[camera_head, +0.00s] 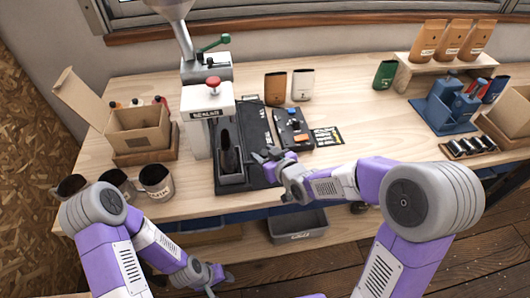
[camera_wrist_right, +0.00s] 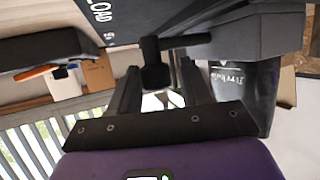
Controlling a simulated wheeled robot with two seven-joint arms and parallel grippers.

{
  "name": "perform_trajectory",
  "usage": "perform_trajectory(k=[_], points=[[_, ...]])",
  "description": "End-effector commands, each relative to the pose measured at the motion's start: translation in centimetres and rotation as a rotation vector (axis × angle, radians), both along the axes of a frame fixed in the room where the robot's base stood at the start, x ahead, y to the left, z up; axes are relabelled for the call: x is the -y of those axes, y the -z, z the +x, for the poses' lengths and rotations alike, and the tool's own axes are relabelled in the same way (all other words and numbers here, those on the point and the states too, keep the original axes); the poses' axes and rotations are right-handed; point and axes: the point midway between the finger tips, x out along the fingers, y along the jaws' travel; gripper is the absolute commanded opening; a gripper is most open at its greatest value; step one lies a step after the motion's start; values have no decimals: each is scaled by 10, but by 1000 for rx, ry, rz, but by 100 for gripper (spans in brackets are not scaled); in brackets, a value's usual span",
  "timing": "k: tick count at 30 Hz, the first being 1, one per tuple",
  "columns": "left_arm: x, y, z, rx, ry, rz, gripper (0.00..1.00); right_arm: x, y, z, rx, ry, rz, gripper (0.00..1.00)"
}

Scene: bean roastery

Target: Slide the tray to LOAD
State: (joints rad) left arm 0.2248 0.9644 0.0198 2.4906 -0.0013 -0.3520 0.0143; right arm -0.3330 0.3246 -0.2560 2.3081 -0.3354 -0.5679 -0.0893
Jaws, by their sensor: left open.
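The dark grey tray (camera_head: 232,182) stands on the workbench in front of the white-fronted machine, with a black upright part in it. My right gripper (camera_head: 268,157) is at the tray's right side. In the right wrist view a dark T-shaped handle (camera_wrist_right: 155,72) shows between the two fingers of my right gripper (camera_wrist_right: 160,85); whether they touch it I cannot tell. A white LOAD label (camera_wrist_right: 97,10) shows on a dark surface at the upper left there. My left gripper (camera_head: 212,284) is open and empty, low in front of the bench.
A dark panel with small parts (camera_head: 290,125) lies right of the tray. Several dark cups (camera_head: 157,180) stand at the bench's front left, below a cardboard box (camera_head: 138,128). A blue rack (camera_head: 445,108) stands at the right. Bare bench top lies between panel and rack.

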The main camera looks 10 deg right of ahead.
Motion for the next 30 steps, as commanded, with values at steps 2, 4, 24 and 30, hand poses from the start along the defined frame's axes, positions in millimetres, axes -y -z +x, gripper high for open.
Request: perform_trajectory(k=[2,4,24,30], points=[[0,0,0,0,0,0,45,0,-1,1,3,1,1,57],[0,0,0,0,0,0,45,0,-1,1,4,2,1,57],[0,-13,0,0,0,0,45,24,-27,-51,5,4,3,57],[0,-14,0,0,0,0,45,28,-31,-62,4,2,1,57]])
